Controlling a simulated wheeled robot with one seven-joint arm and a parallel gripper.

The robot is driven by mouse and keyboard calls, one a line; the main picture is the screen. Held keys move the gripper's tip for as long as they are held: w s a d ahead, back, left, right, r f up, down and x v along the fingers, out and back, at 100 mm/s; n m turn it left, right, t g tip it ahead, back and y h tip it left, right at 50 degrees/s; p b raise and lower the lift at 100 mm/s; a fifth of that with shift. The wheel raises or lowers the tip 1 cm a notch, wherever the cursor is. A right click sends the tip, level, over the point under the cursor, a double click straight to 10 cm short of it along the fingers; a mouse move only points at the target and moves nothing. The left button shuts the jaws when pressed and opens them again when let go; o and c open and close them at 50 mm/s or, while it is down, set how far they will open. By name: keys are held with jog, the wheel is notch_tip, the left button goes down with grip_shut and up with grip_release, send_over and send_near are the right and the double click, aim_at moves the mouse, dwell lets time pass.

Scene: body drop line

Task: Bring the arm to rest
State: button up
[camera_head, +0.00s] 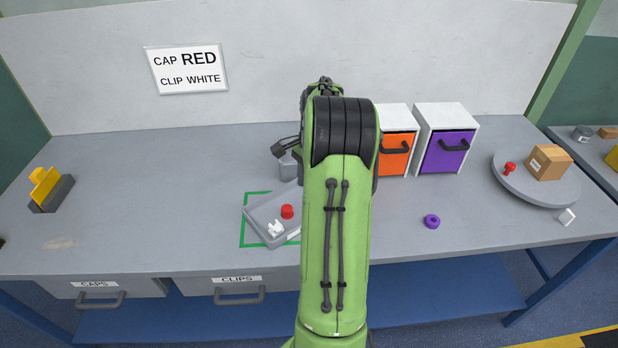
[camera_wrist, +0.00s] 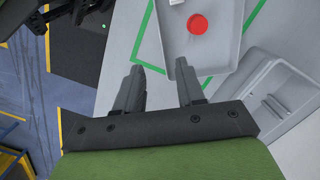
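My green arm with its black joint stands upright in the middle of the head view and hides part of the bench. My gripper (camera_wrist: 158,78) shows in the wrist view with its two dark fingers apart and nothing between them. Beyond the fingertips lies a grey tray (camera_wrist: 168,42) with a red cap (camera_wrist: 197,24) in it. In the head view the tray (camera_head: 262,212) sits tilted across a green outline, holding the red cap (camera_head: 287,211) and a white clip (camera_head: 275,229). The arm hides the tray's right side.
Orange (camera_head: 396,153) and purple (camera_head: 449,152) drawer units stand right of my arm. A purple ring (camera_head: 432,221) lies in front. A round turntable (camera_head: 510,180) carries a box (camera_head: 548,162) and red piece. A yellow-and-black item (camera_head: 48,189) stands left. The left bench is mostly clear.

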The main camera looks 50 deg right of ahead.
jog(key=shift+r, duration=0.2)
dwell(0.5)
jog(key=w+a+r+n+t+h, duration=0.1)
jog(key=a+r+n, duration=0.35)
jog(key=a, duration=0.45)
jog(key=w+a+r+n+h, duration=0.1)
jog(key=a+r+n, duration=0.4)
jog(key=a, duration=0.4)
jog(key=s+a+r+n+t, duration=0.1)
jog(key=s+a+n+t, duration=0.3)
jog(key=s+a+n, duration=0.7)
jog(key=s+a, duration=0.2)
jog(key=a, duration=0.2)
jog(key=shift+a+r+n+y, duration=0.3)
jog(key=shift+r+n, duration=0.05)
jog(key=shift+r, duration=0.05)
